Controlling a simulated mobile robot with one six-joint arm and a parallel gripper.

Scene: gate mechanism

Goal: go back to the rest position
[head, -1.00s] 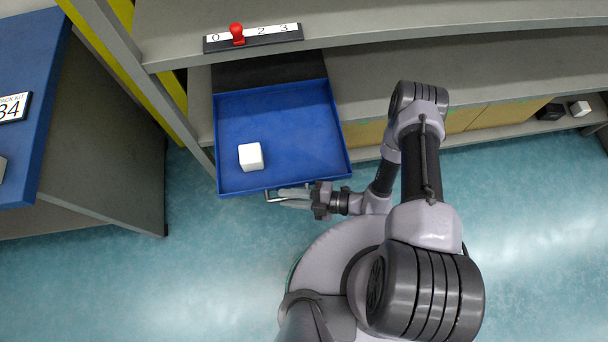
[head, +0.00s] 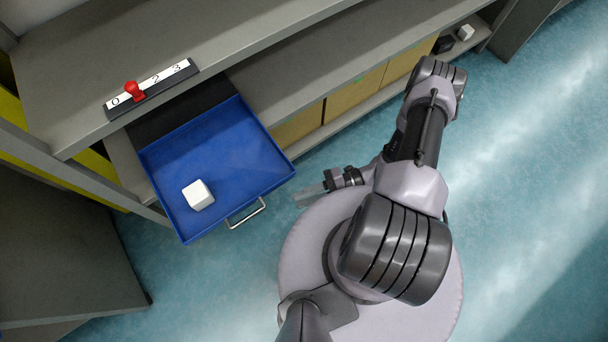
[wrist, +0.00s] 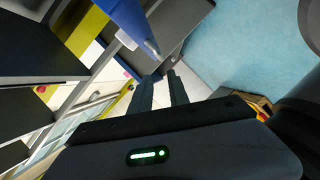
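My gripper (head: 308,195) is over the floor to the right of the blue drawer (head: 225,155), clear of its metal handle (head: 247,214). In the wrist view its two dark fingers (wrist: 160,88) stand apart with an empty gap between them. The drawer is pulled out from the grey shelf unit and holds a white cube (head: 198,195). The drawer also shows in the wrist view (wrist: 128,22). My arm is folded over my round base.
A red knob (head: 134,91) sits on a numbered strip (head: 165,84) on the shelf top. A black cube (head: 443,44) and a white cube (head: 466,32) lie on a low shelf at upper right. Floor (head: 520,190) on the right is free.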

